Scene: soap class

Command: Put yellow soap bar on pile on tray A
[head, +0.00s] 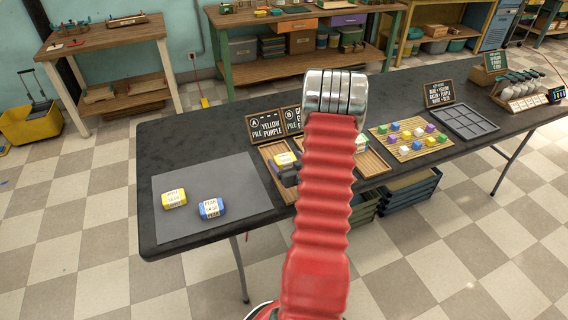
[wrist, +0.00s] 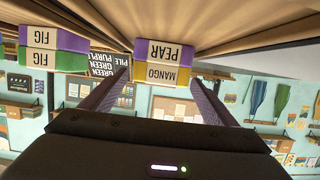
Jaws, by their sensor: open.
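A yellow soap bar (head: 285,158) lies on top of a purple bar on tray A (head: 267,157). The wrist view is upside down; there the yellow bar (wrist: 162,75) is labelled MANGO and rests on the purple bar (wrist: 165,50), labelled PEAR. My gripper (wrist: 160,84) is open, its fingers apart on either side of the yellow bar's end, with visible gaps. In the head view my gripper (head: 290,177) is mostly hidden by my red arm, close by the pile. Another yellow bar (head: 174,198) lies on the grey mat (head: 220,178).
A blue bar (head: 211,208) lies on the mat. A FIG pile, green bar (wrist: 38,60) on purple bar (wrist: 57,38), stands beside the pile in the wrist view. Sign A (head: 265,127) stands behind tray A. A board of cubes (head: 400,150) and a dark divided tray (head: 465,122) are right.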

